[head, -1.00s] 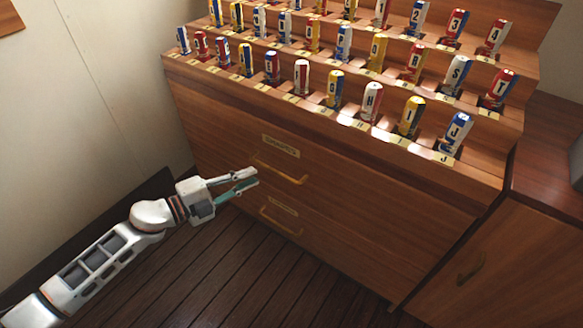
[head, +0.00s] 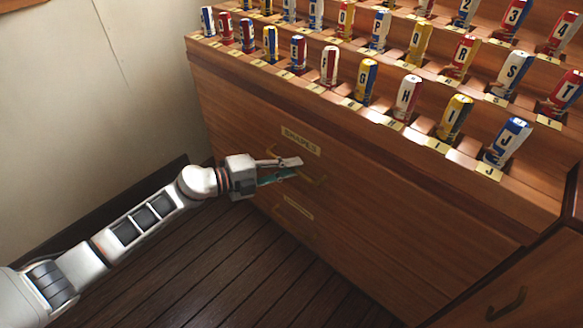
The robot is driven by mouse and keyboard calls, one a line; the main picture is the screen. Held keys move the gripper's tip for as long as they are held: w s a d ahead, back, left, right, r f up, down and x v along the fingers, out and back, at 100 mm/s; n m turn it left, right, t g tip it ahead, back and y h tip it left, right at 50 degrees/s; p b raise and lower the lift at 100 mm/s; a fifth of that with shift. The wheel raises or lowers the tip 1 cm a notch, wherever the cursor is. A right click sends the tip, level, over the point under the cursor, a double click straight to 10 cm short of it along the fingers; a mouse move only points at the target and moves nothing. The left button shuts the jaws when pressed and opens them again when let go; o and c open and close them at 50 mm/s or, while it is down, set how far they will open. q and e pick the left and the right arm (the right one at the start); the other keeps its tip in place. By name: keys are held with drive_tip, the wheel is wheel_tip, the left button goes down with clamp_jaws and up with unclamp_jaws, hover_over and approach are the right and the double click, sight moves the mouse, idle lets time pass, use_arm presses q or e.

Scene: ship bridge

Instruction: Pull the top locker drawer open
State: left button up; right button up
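The top locker drawer (head: 375,190) is the wide brown wooden front with a label reading SHAPES (head: 300,140). It looks flush with the cabinet. Its brass handle (head: 314,181) sits below the label, partly hidden by my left gripper. My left gripper (head: 298,168) is in front of the handle, its two fingers apart and pointing right. I cannot tell whether they touch the handle or stand on either side of it. My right gripper is not in view.
A lower drawer with its own handle (head: 292,217) and label is below. Stepped racks of rolled, lettered flags stand on top of the cabinet (head: 225,70). Another cupboard handle (head: 507,304) is at the lower right. The plank floor (head: 230,270) is clear; a pale wall (head: 90,100) is at left.

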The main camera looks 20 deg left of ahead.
use_arm(q)
drive_tip(key=shift+c, duration=0.3)
clamp_jaws()
